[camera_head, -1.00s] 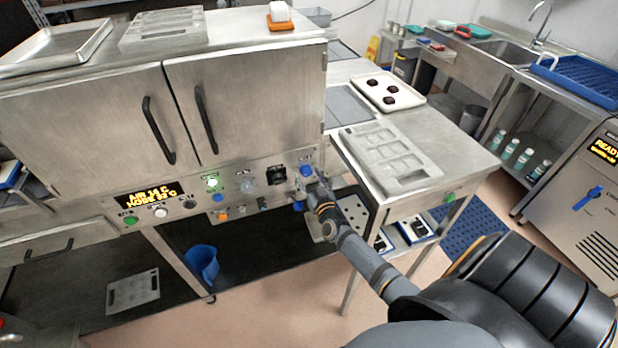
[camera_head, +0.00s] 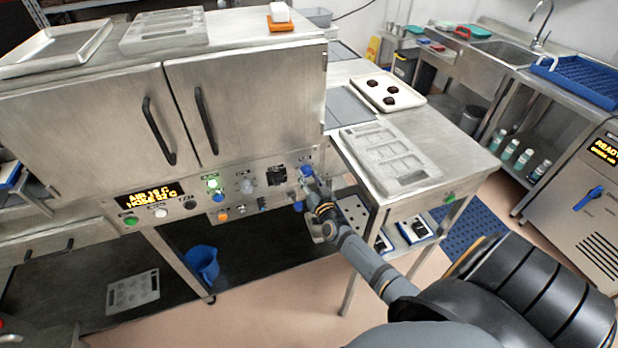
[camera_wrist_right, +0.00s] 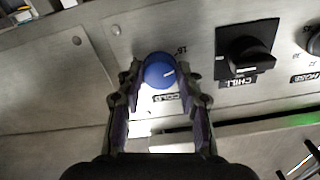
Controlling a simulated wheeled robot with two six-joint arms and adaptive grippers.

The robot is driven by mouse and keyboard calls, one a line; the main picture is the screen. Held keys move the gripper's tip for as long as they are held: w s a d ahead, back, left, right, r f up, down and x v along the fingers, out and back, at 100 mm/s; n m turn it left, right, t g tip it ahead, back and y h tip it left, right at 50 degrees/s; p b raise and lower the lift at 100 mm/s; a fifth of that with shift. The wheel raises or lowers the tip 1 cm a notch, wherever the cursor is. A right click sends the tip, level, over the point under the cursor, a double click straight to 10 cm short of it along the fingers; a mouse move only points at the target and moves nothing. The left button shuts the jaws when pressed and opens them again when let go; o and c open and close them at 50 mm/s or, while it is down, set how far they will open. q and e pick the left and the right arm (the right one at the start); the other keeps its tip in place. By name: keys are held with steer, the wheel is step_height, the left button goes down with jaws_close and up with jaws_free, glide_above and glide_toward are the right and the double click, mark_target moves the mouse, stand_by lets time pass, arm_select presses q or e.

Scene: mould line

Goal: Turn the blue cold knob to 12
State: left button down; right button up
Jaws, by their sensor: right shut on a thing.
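The blue cold knob (camera_wrist_right: 159,74) is on the steel control panel in the right wrist view, above a label reading COLD. A white pointer line on it points to the right in that view. The two fingers of my right gripper (camera_wrist_right: 158,92) stand on either side of the knob and are shut on it. In the head view the knob (camera_head: 306,171) is at the panel's right end, with my right gripper (camera_head: 312,182) at it. My left gripper is not in view.
A black chill knob (camera_wrist_right: 246,51) is beside the cold knob, with the hose knob (camera_wrist_right: 314,40) beyond it. A lit display (camera_head: 149,195) is at the panel's left. A steel table (camera_head: 455,165) stands close right of the panel.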

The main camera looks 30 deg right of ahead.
steer(key=m, duration=0.4)
steer(key=shift+m, duration=0.3)
steer(key=shift+m+b, duration=0.4)
steer(key=shift+m, duration=1.8)
steer(key=o, duration=1.2)
steer(key=shift+c, duration=0.2)
steer(key=v, duration=1.2)
